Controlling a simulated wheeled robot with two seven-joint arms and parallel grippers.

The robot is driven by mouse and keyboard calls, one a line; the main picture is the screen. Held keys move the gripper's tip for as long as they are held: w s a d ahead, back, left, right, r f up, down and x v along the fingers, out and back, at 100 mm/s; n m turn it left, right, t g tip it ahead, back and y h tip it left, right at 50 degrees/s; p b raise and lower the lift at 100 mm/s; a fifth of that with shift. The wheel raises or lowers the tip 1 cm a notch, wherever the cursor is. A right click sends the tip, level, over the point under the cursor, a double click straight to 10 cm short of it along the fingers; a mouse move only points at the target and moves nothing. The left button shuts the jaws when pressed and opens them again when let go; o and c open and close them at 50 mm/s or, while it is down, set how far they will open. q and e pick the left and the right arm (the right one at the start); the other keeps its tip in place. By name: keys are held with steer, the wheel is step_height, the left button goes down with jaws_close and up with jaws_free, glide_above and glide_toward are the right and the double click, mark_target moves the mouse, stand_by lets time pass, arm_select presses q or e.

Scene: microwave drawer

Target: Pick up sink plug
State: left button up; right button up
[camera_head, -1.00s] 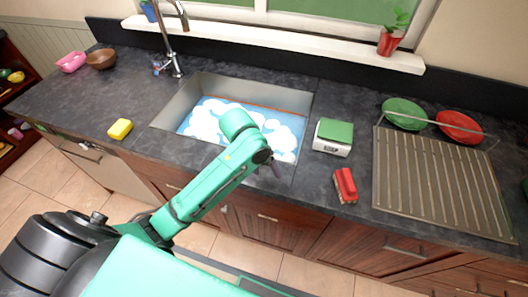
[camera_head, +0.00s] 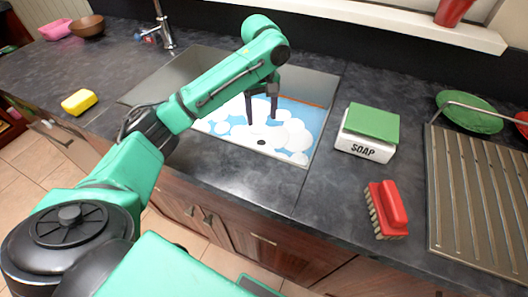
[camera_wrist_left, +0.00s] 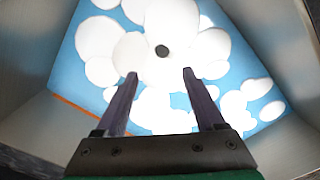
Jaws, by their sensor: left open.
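The sink plug (camera_wrist_left: 162,51) is a small dark round piece among the white foam in the sink. In the head view it is a tiny dark spot (camera_head: 261,142) on the foam. My left gripper (camera_head: 261,119) points down into the sink and is open and empty. In the left wrist view its two dark fingers (camera_wrist_left: 160,73) are spread apart, with the plug ahead of them and roughly centred between their lines. The plug is apart from both fingers. My right gripper does not show.
The sink (camera_head: 330,95) has metal walls around blue water with foam. A soap box (camera_head: 366,148) with a green top and a red brush (camera_head: 386,208) lie to the right. A yellow sponge (camera_head: 79,101) is left. The drying rack (camera_head: 480,200) stands far right.

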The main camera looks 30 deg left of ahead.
arm_select(q)
glide_above(261, 142)
step_height(261, 142, down, 4)
steer(key=shift+f, duration=0.25)
step_height(261, 142, down, 7)
steer(key=shift+a+r, duration=0.1)
steer(key=shift+r, duration=0.05)
steer(key=shift+f, duration=0.25)
jaws_close()
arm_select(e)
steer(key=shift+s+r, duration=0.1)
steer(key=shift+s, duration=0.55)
